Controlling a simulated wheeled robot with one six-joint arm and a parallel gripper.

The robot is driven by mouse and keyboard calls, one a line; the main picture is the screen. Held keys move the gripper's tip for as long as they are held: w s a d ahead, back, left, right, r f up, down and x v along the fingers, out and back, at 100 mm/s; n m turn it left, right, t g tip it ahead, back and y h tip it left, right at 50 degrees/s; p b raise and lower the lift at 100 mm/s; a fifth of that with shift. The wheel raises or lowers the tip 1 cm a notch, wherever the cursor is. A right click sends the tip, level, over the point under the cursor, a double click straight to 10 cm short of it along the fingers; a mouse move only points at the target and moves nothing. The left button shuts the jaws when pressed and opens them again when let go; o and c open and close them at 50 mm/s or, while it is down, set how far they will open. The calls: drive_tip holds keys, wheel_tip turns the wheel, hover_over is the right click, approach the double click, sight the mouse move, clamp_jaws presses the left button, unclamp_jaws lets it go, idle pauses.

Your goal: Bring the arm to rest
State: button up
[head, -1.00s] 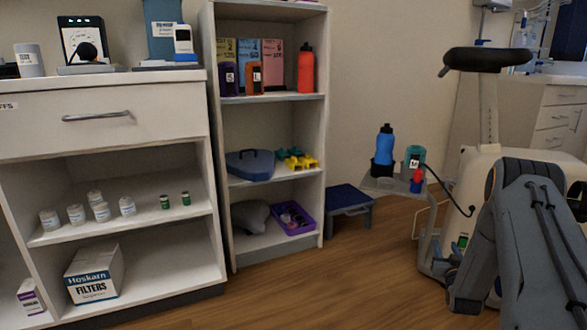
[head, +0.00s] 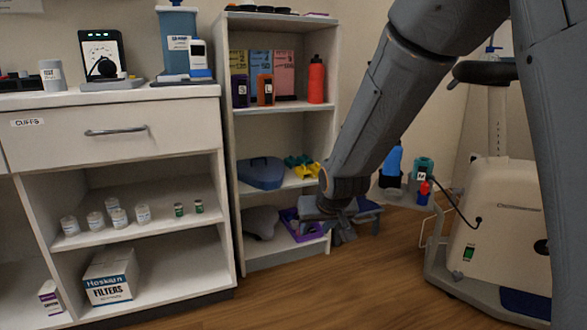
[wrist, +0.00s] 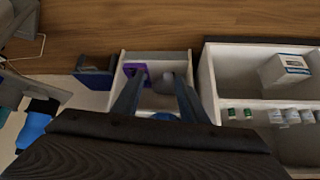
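My arm (head: 375,105) comes down from the upper right across the head view, its forearm slanting to lower left. My gripper (head: 312,212) is at its end, in front of the narrow shelf's lower right side and the blue step stool, partly covering both. In the wrist view my gripper (wrist: 158,80) shows two dark fingers standing apart, with nothing held between them. The shelf shows beyond the fingers, upside down. Whether the gripper touches the shelf or stool cannot be told, but a gap seems to lie between them.
The narrow shelf (head: 333,130) holds bottles, a blue case (head: 261,173) and a purple tray (head: 308,236). The blue stool (head: 366,213) stands beside it. A wide cabinet (head: 170,128) is at left, an exercise machine (head: 500,220) at right. Wooden floor (head: 370,285) in front is clear.

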drive_tip(key=s+a+r+n+g+p, duration=0.1)
drive_tip(key=s+a+r+n+g, duration=0.15)
drive_tip(key=s, duration=1.05)
drive_tip(key=s+a+r+n+g+p, duration=0.1)
drive_tip(key=s+a+r+g, duration=0.15)
drive_tip(key=s, duration=1.05)
drive_tip(key=s+a+r+n+g+p, duration=0.1)
drive_tip(key=s+a+r+g, duration=0.15)
drive_tip(key=s, duration=1.05)
drive_tip(key=d+r+m+p, duration=0.2)
drive_tip(key=d+r+p, duration=0.5)
drive_tip(key=p, duration=0.5)
drive_tip(key=d+r+m+h+p, duration=0.1)
drive_tip(key=d+r+m+p, duration=0.1)
drive_tip(key=d+r+p, duration=0.5)
drive_tip(key=d+r+m+p, duration=0.2)
drive_tip(key=d+r+p, duration=0.5)
drive_tip(key=r+p, duration=0.8)
drive_tip(key=p, duration=0.3)
drive_tip(key=shift+m+h, duration=0.3)
drive_tip(key=shift+m, duration=0.05)
drive_tip(key=shift+w, duration=0.1)
drive_tip(key=shift+c, duration=1)
drive_tip(key=shift+d, duration=0.1)
